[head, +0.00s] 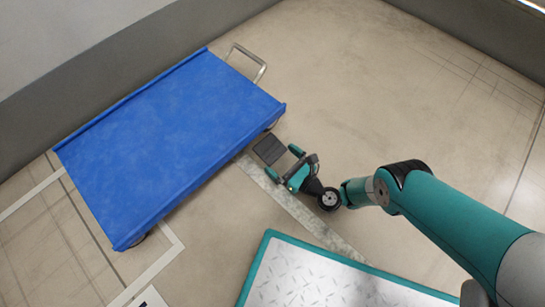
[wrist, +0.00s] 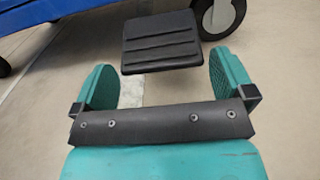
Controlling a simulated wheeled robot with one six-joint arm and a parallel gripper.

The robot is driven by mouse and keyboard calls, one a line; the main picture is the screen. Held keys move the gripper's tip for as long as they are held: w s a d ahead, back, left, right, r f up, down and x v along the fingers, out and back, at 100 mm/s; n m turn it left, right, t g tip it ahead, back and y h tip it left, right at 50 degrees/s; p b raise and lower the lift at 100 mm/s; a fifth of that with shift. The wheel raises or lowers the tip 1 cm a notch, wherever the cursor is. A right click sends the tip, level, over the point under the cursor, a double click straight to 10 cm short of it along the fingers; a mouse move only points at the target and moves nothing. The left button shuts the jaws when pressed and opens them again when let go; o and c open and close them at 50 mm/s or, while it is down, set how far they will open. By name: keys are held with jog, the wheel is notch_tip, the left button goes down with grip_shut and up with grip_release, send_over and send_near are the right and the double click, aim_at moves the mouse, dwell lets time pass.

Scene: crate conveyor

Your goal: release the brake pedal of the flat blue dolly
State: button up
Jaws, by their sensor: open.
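The flat blue dolly (head: 170,140) stands on the floor at the left of the head view, with a metal handle (head: 247,62) at its far end. I cannot tell whether a finger touches the pedal.
A dolly wheel (wrist: 218,17) is close behind the pedal on the right. A metal tread plate with a teal edge (head: 310,275) lies at the bottom of the head view. A grey wall (head: 90,60) runs behind the dolly. The floor (head: 400,90) at upper right is clear.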

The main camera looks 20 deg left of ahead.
aim_at(271, 151)
jog(key=shift+b+x, duration=0.85)
jog(key=shift+x, duration=1.4)
jog(key=shift+c, duration=0.5)
